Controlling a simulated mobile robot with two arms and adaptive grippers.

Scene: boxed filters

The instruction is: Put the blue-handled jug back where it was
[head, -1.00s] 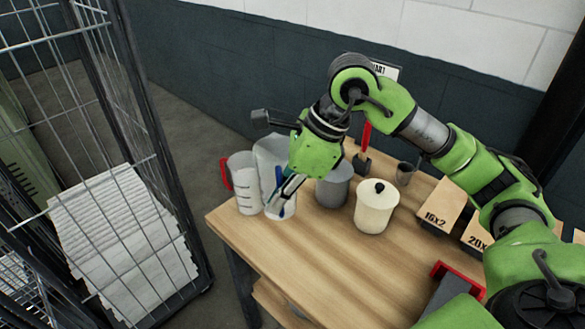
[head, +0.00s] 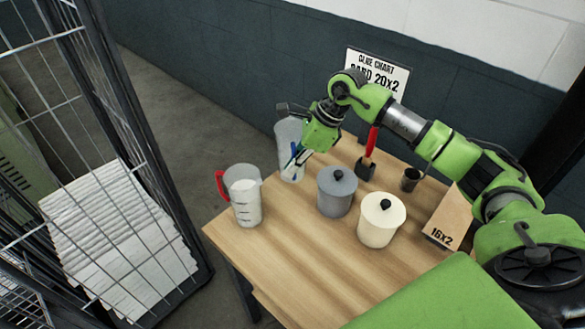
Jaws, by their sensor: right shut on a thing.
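The blue-handled jug (head: 287,134) is a clear, pale jug at the table's back left edge. My right gripper (head: 296,160) is shut on its blue handle and hides part of the jug. I cannot tell whether the jug's base touches the wooden table (head: 300,265). A second clear jug (head: 245,196) with a red handle and dark marks stands upright nearer, to the left, apart from the blue-handled one. My left gripper is not in view.
A grey lidded pot (head: 336,197) and a cream lidded pot (head: 381,224) stand mid-table. Behind them are a red-handled tool (head: 368,158) and a dark cup (head: 410,180). A box marked 16x2 (head: 447,222) is at right. A wire cage (head: 150,150) stands left.

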